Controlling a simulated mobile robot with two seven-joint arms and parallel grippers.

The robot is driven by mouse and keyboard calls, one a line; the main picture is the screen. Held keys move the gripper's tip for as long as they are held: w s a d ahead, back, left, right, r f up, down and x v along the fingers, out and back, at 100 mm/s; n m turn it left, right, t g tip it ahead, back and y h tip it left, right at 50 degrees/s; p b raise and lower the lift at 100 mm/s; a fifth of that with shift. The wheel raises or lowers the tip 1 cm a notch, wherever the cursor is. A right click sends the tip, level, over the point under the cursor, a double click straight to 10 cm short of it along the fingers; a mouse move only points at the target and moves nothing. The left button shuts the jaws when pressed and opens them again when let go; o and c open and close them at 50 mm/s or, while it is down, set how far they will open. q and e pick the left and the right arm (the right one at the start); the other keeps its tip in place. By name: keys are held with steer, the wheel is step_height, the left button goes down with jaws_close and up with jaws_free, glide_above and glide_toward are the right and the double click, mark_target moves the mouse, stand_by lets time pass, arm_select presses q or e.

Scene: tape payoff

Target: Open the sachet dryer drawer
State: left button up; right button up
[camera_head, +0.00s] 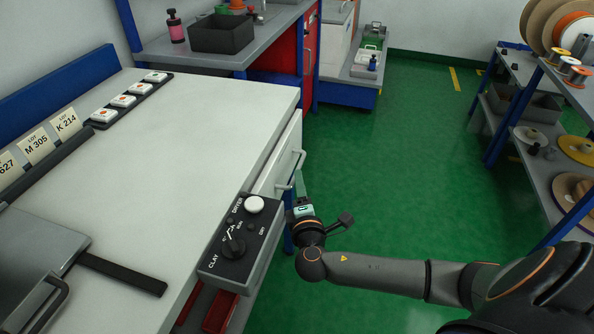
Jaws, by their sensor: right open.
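A pale drawer front (271,176) with a bar handle (300,160) is set in the right side of the white bench. It appears shut. A dark control box (216,262) marked DRYER, CLAY and DRY sits at the bench edge, nearer than the handle. It has a black knob (233,246) and a white round button (254,205). My right gripper (299,186) is open, just below the handle in the picture, and points towards it. I cannot tell whether the fingers touch the handle. My left gripper is not in view.
White sachet-like pieces lie in a dark tray (130,103) on the bench (208,105), beside lot cards (38,145). A grey lidded unit (35,262) stands at the near left. Green floor (400,150) is clear to the right, up to a spool shelf (540,85).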

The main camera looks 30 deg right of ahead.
mark_target(298, 168)
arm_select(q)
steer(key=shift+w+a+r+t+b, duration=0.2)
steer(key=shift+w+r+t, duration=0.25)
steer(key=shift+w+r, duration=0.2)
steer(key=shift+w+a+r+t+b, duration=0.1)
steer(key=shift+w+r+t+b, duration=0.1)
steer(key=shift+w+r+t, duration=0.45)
arm_select(e)
steer(key=shift+x, duration=3.3)
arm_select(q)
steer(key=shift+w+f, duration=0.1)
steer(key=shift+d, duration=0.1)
arm_select(e)
steer(key=shift+f, duration=0.1)
jaws_close()
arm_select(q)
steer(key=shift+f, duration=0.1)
